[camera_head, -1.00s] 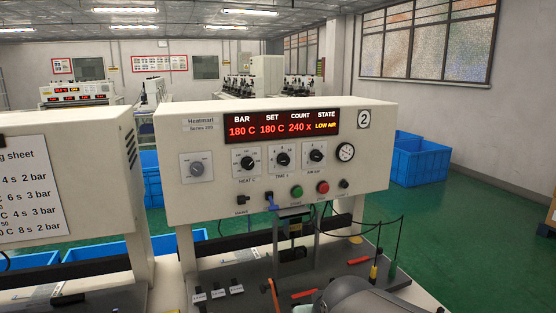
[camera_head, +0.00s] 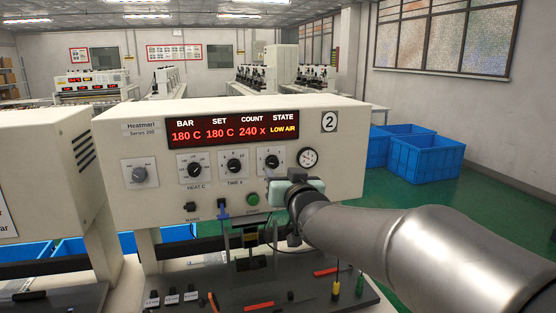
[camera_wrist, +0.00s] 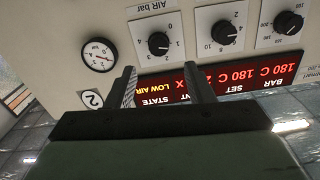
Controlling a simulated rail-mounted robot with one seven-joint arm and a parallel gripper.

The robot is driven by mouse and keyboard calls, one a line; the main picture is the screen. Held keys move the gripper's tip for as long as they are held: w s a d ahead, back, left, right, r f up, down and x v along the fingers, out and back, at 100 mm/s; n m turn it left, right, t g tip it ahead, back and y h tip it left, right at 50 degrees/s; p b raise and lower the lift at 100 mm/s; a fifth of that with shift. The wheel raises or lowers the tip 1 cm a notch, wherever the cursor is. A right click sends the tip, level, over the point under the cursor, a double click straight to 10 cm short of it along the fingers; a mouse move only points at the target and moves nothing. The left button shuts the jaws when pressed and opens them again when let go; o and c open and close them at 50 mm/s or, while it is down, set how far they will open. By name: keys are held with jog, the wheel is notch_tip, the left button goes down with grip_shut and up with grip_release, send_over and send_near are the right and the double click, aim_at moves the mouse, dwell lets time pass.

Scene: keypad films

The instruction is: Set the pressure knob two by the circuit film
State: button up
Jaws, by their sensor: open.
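The number 2 machine (camera_head: 240,190) has a white panel. Its air-pressure knob (camera_head: 271,162), black on a white dial plate, is the rightmost of the three dials; the upside-down wrist view shows it (camera_wrist: 158,43) under the label "AIR bar". A round gauge (camera_head: 308,157) sits right of it, also seen in the wrist view (camera_wrist: 98,55). The red display (camera_head: 233,130) reads "LOW AIR" under STATE. My gripper (camera_wrist: 159,68) is open and empty, its fingers pointing toward the knob, apart from it as far as I can tell. My gripper hides some lower buttons in the head view.
The heat knob (camera_head: 194,168) and time knob (camera_head: 234,165) sit left of the air knob. A green button (camera_head: 253,199) is below. Another machine (camera_head: 45,165) stands close on the left. Blue crates (camera_head: 425,158) are on the floor behind right.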

aim_at(274, 163)
jog(key=p+x, duration=0.2)
jog(key=x, duration=0.5)
jog(key=shift+w, duration=0.3)
jog(key=c, duration=1)
